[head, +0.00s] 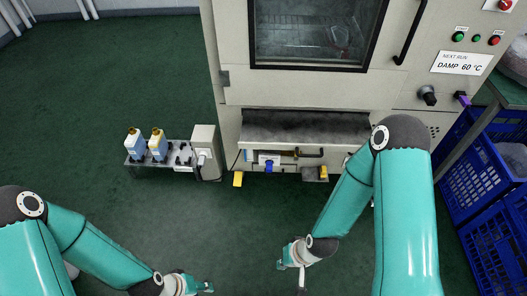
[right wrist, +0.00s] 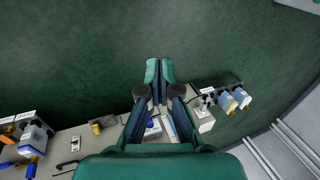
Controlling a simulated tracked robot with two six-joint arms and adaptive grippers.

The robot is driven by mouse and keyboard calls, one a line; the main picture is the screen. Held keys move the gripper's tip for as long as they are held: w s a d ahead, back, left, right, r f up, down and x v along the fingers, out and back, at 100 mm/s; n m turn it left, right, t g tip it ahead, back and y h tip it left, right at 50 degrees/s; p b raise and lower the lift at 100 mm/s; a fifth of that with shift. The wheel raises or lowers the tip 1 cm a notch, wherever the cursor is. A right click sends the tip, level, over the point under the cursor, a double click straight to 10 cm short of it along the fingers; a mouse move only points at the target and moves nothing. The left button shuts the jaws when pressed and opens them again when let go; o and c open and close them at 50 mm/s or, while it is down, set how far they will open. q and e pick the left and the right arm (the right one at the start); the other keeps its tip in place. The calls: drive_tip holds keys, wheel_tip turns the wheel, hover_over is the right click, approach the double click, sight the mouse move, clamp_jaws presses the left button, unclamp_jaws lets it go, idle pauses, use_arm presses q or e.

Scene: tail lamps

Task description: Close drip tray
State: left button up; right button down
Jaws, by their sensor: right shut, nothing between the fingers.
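A dark, speckled, tray-like surface (head: 305,127) with a pale front edge juts from the cabinet's lower front, below the windowed door. It looks like the drip tray, standing out; I cannot tell how far. My right gripper (head: 281,265) is low over the floor in front of the cabinet, apart from the tray. In the right wrist view its fingers (right wrist: 159,72) are together over green floor, with nothing between them. My left gripper (head: 203,287) is at the bottom edge of the head view, left of the right one; its jaws are too small to read.
A low rack with two bottles (head: 158,144) and a grey box (head: 205,150) stand left of the cabinet (head: 225,85). Valve piping with a blue part (head: 269,166) and a yellow block (head: 238,179) are below the tray. Blue crates (head: 485,175) stand right. Floor in front is clear.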

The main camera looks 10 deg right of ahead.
drive_tip(key=w+a+f+m+t+h+b, duration=0.1)
drive_tip(key=w+f+m+t+b, duration=0.1)
drive_tip(key=w+f+b, duration=0.3)
drive_tip(key=w+f+m+t+b, duration=0.2)
drive_tip(key=w+b, duration=0.2)
drive_tip(key=w, duration=0.3)
drive_tip(key=m+t+h+b, duration=0.8)
drive_tip(key=m+t+b, duration=0.5)
drive_tip(key=b, duration=0.8)
approach(261, 144)
drive_tip(key=shift+m+g, duration=0.5)
drive_tip(key=shift+m, duration=0.2)
drive_tip(key=x, duration=0.2)
drive_tip(key=b+x, duration=0.1)
drive_tip(key=x, duration=0.1)
drive_tip(key=b+x, duration=0.1)
drive_tip(key=x, duration=0.2)
drive_tip(key=shift+r, duration=0.3)
drive_tip(key=shift+a, duration=0.1)
